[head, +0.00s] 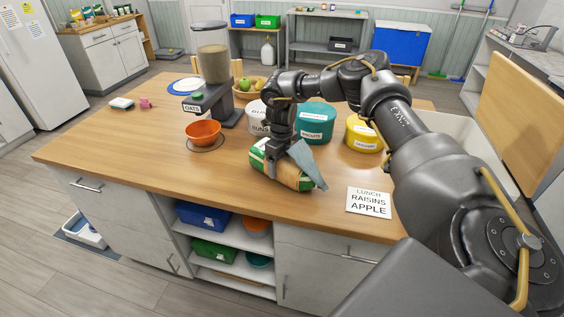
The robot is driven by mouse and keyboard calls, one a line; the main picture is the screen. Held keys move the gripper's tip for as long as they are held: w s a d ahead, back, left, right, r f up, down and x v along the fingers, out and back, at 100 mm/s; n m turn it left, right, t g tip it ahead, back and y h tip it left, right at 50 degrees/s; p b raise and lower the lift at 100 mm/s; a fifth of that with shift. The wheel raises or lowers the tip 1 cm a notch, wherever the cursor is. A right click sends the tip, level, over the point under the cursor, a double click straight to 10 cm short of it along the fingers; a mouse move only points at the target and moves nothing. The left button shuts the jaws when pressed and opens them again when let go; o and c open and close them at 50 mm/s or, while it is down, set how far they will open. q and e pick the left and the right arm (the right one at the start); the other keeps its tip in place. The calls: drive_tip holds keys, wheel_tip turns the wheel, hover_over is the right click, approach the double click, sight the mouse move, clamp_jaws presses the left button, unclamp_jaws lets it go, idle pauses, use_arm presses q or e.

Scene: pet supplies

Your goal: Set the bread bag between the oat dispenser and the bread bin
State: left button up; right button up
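The bread bag (292,176) is a tan loaf in a wrapper with green ends and a grey-blue flap, near the table's front edge. My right gripper (272,160) points down at it, with a dark finger across its near side. The far finger is hidden, so I cannot tell whether it grips the bag or whether the bag is lifted. The oat dispenser (212,62), with a clear hopper and an OATS label, stands at the back left. A white bin (257,115), its label partly hidden and ending in "UNS", stands behind my gripper. No label reading "bread" is legible. My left gripper is out of view.
An orange bowl (203,132) stands in front of the dispenser. A teal bin (315,125) and a yellow bin (362,136) stand right of the white bin. A fruit basket (244,92) is behind. A list card (369,202) lies front right. The table's left front is clear.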

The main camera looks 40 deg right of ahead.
drive_tip(key=o, duration=1.2)
drive_tip(key=shift+f, duration=0.1)
drive_tip(key=shift+o, duration=0.2)
wheel_tip(320, 180, up, 11)
drive_tip(key=shift+r+b, duration=0.15)
drive_tip(key=shift+b, duration=1)
drive_tip(key=shift+r, duration=0.5)
drive_tip(key=shift+r, duration=0.1)
